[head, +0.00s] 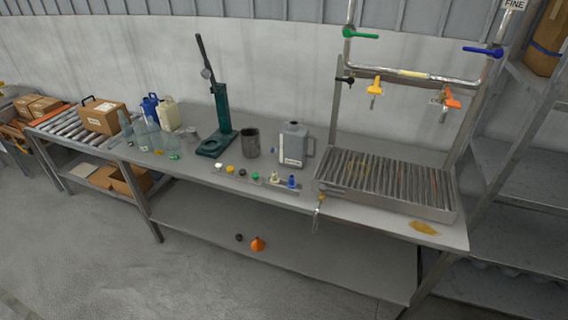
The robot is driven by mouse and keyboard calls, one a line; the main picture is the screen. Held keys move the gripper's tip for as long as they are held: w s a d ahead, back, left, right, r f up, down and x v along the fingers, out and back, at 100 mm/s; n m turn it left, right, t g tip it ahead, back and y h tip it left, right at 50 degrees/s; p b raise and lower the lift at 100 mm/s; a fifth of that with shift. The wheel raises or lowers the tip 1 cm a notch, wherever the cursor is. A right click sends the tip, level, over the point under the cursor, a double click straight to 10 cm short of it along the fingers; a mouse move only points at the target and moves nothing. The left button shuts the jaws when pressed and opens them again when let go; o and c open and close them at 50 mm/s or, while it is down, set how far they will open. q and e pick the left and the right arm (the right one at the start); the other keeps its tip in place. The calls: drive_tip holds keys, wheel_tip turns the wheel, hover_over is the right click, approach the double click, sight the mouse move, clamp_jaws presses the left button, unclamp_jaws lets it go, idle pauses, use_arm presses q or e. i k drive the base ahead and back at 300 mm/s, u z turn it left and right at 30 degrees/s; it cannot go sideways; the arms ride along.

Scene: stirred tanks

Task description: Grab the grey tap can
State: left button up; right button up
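A grey can (299,135) with a white label (293,149) on its front and a handle on its right side stands upright on the metal workbench (385,213). It is between a dark grey metal pot (251,143) on its left and a slatted drip tray (437,211) on its right. A small blue spot shows at its left side, too small to make out. Neither of my grippers is in view, and nothing touches the can from my side.
A green press stand (222,107) stands left of the pot. Small coloured caps (255,176) lie in front of the can. A pipe frame with coloured taps (376,85) rises behind the tray. The floor in front is clear.

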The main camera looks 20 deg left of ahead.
sight(292, 150)
drive_tip(key=z, duration=0.15)
drive_tip(key=k, duration=0.35)
drive_tip(key=u, duration=1.35)
drive_tip(key=i, duration=0.7)
drive_tip(key=u, duration=0.65)
drive_tip(key=i, duration=1.45)
drive_tip(key=z, duration=0.7)
